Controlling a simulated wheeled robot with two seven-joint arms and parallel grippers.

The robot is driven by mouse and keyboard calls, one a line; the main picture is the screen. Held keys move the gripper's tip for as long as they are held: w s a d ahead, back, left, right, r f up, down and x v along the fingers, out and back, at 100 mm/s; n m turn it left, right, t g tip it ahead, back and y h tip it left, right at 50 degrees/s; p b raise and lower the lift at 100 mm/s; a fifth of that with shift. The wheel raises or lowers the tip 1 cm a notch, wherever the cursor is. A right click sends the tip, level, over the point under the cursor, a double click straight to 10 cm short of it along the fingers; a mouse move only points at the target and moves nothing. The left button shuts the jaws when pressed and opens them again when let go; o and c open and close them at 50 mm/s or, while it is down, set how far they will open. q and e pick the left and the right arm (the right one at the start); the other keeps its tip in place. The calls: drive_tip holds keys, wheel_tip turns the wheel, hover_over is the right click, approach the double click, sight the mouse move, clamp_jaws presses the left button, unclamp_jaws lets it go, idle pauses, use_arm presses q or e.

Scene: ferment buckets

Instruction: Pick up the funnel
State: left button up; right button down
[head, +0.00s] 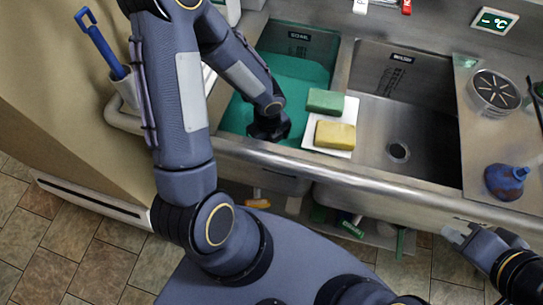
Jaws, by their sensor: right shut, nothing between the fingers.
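A blue funnel (505,181) rests on the steel counter (478,130) right of the sinks, its narrow spout toward the upper right. My right gripper (456,233) is at the lower right, in front of the counter's front edge. It is left of and nearer than the funnel, apart from it, shut and empty. My left arm reaches over the left basin. Its dark gripper (268,128) points down at the green water, and its fingers are too dark to tell open from shut.
The left basin holds green water (300,75); the right basin (405,100) is empty. A green sponge (325,101) and a yellow sponge (335,134) lie on a white board between them. A round slotted steel piece (496,91) stands behind the funnel. The sink's front rim (370,185) runs across.

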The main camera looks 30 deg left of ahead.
use_arm(q)
drive_tip(key=f, duration=0.2)
drive_tip(key=f+b, duration=0.1)
drive_tip(key=f, duration=0.2)
drive_tip(key=shift+s+d+f, duration=0.1)
drive_tip(key=shift+d+f, duration=0.15)
drive_tip(key=shift+f, duration=0.05)
drive_tip(key=shift+c, duration=0.3)
drive_tip(key=c, duration=1)
drive_tip(key=shift+c, duration=0.2)
drive_tip(key=shift+r, duration=0.1)
